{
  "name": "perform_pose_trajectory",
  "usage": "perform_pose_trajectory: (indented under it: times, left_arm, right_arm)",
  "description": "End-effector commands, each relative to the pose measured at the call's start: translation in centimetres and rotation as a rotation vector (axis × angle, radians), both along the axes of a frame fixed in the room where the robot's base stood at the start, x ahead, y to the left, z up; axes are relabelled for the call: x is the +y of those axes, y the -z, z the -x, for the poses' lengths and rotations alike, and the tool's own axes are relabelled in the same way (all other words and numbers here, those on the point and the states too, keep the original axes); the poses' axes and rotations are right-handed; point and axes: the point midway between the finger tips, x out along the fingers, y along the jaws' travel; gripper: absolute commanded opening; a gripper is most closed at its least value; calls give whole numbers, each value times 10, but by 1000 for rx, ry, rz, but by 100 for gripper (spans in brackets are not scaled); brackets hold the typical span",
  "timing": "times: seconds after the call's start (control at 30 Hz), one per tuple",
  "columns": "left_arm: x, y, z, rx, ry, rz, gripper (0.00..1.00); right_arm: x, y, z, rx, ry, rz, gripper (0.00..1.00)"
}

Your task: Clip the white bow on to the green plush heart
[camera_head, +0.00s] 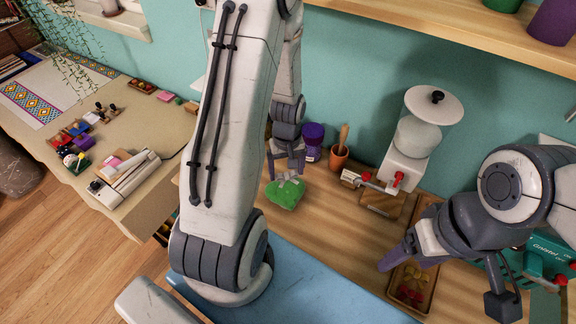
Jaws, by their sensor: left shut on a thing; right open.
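The green plush heart (284,196) is on the wooden worktop near the middle of the view, below my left gripper. The small white bow (291,178) is at the heart's upper edge, between the fingertips of my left gripper (286,170). That gripper points down and is shut on the bow; the bow appears to touch the heart, but whether it is clipped on cannot be told. My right gripper (392,262) is open and empty, well to the right, over the left edge of the wooden tray (436,275).
The tray holds yellow bows (420,274) and red bows (411,295). A blue mat (300,290) lies in front.

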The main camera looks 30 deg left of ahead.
Motion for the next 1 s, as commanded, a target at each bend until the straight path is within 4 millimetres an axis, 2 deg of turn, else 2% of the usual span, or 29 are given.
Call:
perform_pose_trajectory:
  times: [0.03,0.3,0.5,1.0]
  left_arm:
    - [-1,9,-1,0,2,0,66]
    - [-1,40,-1,0,3,0,66]
    - [-1,57,-1,-1,2,0,66]
    - [0,60,0,0,0,0,66]
  right_arm:
    - [0,8,0,0,0,0,74]
    - [0,35,0,0,-2,0,74]
    - [0,50,0,0,-3,0,74]
    - [0,51,0,0,-3,0,74]
